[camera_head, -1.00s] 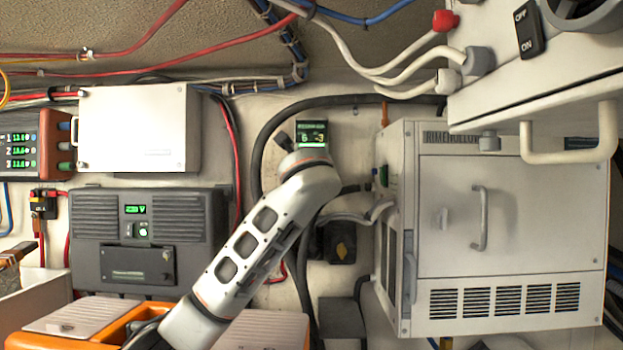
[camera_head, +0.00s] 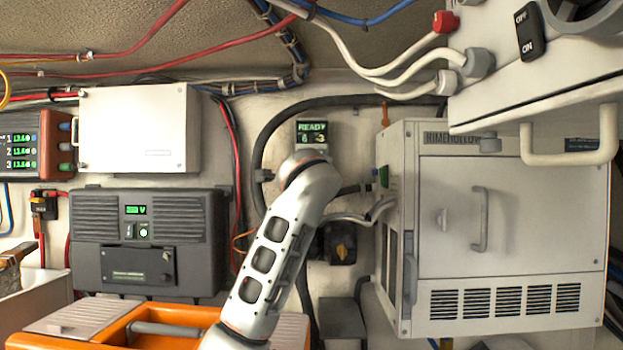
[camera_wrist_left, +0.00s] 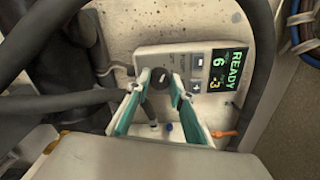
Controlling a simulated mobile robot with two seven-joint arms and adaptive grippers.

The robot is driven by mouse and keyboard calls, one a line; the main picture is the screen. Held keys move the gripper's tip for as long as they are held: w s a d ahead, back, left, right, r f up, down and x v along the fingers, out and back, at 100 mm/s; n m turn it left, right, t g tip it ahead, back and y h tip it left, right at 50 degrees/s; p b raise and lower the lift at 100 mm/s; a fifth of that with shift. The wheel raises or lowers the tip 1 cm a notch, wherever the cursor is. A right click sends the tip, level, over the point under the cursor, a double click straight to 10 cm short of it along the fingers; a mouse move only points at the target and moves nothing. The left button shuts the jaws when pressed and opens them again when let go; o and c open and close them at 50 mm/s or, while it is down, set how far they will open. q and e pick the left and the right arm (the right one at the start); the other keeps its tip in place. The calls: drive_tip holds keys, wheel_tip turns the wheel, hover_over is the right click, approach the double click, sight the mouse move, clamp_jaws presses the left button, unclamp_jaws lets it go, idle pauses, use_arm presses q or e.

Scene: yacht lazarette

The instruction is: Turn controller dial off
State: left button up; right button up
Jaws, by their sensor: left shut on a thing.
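The controller (camera_wrist_left: 200,72) is a pale wall-mounted box with a lit green display reading READY, with 6 and 3 below. Its upper part also shows in the head view (camera_head: 312,134), above my left arm's bend. The dark round dial (camera_wrist_left: 158,75) is on the controller's face, beside the small buttons. My left gripper (camera_wrist_left: 161,82) has its teal-lined fingers on either side of the dial, shut on it. In the head view my left arm hides this gripper and the dial. My right gripper is in neither view.
Thick black hoses (camera_head: 262,140) curve around the controller. A white cabinet (camera_head: 540,215) stands close on the right. A grey charger unit (camera_head: 150,240) and a white box (camera_head: 135,128) are on the wall at left. An orange toolbox (camera_head: 120,325) sits below.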

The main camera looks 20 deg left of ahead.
use_arm(q)
drive_tip(key=shift+n, duration=0.6)
drive_tip(key=o, duration=1.1)
drive_tip(key=v, duration=1.2)
